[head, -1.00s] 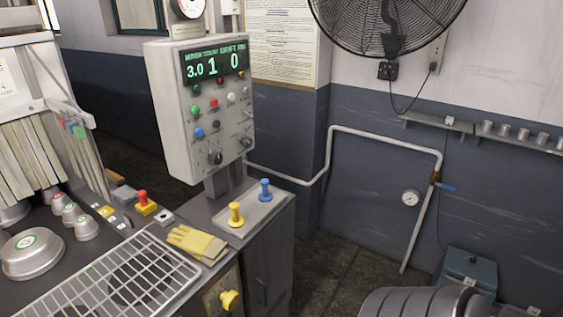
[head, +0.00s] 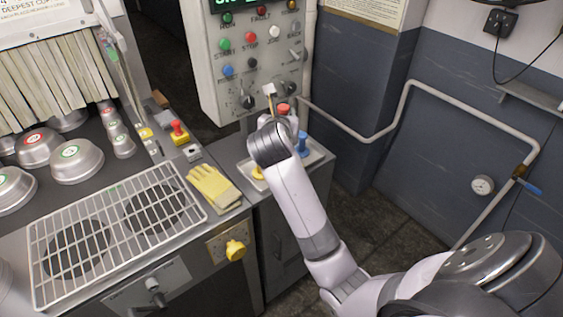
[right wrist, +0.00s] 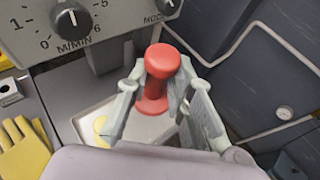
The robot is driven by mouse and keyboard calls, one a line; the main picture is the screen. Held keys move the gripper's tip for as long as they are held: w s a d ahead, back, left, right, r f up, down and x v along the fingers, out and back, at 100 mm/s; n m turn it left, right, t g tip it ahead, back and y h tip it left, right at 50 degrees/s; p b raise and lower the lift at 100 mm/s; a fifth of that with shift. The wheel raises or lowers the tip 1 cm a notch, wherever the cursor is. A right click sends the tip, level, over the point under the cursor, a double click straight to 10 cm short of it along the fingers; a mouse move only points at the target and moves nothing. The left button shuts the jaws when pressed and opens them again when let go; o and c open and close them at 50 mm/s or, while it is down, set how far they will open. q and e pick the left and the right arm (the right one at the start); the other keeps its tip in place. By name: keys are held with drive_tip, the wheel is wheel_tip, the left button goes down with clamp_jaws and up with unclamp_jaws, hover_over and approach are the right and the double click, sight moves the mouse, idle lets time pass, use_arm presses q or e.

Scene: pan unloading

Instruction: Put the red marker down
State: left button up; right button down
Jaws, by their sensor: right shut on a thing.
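The red marker (right wrist: 158,78), a peg with a round head and flared base, stands between the two fingers of my right gripper (right wrist: 158,98) in the right wrist view. The gripper is shut on it. In the head view only its red top (head: 284,109) shows past my right gripper (head: 277,108), over the far part of the shallow grey tray (head: 318,156). A gap under the marker cannot be judged. The blue marker (head: 302,147) stands on the tray at right; the yellow marker (head: 258,173), partly hidden by my wrist, is at front left. My left gripper is out of view.
The control panel (head: 250,65) rises close behind the tray. Yellow gloves (head: 214,187) lie left of the tray, beside a wire rack (head: 125,225). A red button on a yellow base (head: 179,132) is farther left. A pipe (head: 375,135) runs along the wall at right.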

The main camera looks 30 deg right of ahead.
drive_tip(key=shift+m+g+h, duration=0.5)
drive_tip(key=w+r, duration=0.1)
drive_tip(key=w+d+r, duration=0.1)
drive_tip(key=r, duration=0.1)
drive_tip(key=w+r, duration=0.1)
drive_tip(key=r, duration=0.1)
drive_tip(key=shift+d, duration=0.25)
drive_tip(key=shift+f, duration=0.1)
wheel_tip(320, 180, down, 19)
drive_tip(key=shift+f+p, duration=0.2)
drive_tip(key=shift+p, duration=0.1)
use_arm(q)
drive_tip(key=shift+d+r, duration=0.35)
use_arm(e)
drive_tip(key=c, duration=1.8)
unclamp_jaws()
drive_tip(key=shift+f, duration=0.1)
drive_tip(key=shift+c, duration=0.2)
drive_tip(key=shift+o, duration=0.7)
